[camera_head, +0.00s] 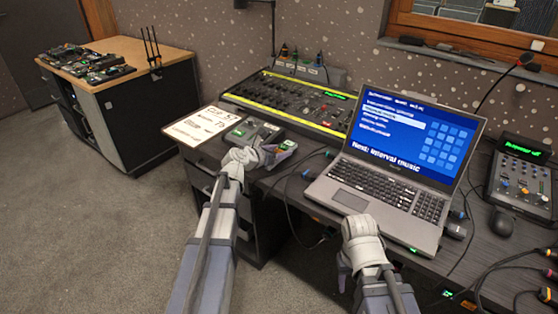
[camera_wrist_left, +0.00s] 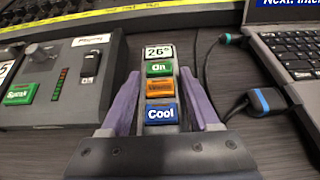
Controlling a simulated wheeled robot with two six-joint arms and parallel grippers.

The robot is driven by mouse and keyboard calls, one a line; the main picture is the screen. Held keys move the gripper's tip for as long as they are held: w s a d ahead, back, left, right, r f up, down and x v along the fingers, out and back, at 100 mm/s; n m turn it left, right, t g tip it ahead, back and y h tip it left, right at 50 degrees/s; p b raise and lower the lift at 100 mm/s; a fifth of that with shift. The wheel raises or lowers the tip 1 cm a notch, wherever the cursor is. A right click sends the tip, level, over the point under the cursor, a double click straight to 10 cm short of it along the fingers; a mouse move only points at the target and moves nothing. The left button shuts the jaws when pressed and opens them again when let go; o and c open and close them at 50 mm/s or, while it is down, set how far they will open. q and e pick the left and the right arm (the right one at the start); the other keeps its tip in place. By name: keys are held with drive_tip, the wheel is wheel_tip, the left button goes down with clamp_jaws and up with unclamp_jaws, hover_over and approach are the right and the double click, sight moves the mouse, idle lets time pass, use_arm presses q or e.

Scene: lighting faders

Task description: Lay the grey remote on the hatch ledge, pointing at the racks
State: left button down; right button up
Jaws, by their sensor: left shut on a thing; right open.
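My left gripper (camera_head: 272,156) is shut on the grey remote (camera_wrist_left: 160,52), just above the desk beside a small control box (camera_head: 252,133). In the left wrist view, purple-grey fingers flank the remote, which has a small display reading 26 and green, orange and blue buttons. Its display end points away from my wrist. The hatch ledge (camera_head: 475,57) runs below the wood-framed window at the upper right, well apart from the remote. My right gripper (camera_head: 361,228) is in front of the laptop's near edge; its fingers are hard to make out.
An open laptop (camera_head: 385,180) stands between my left gripper and the ledge. A fader console (camera_head: 290,105) lies behind the left gripper. A gooseneck microphone (camera_head: 505,78) rises before the ledge. A dark item (camera_head: 411,40) sits on the ledge's left end. Cables cross the desk.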

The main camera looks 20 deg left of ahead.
use_arm(q)
drive_tip(key=shift+f+b, duration=0.45)
drive_tip(key=shift+f, duration=0.5)
drive_tip(key=shift+f, duration=0.15)
drive_tip(key=shift+c, duration=0.6)
unclamp_jaws()
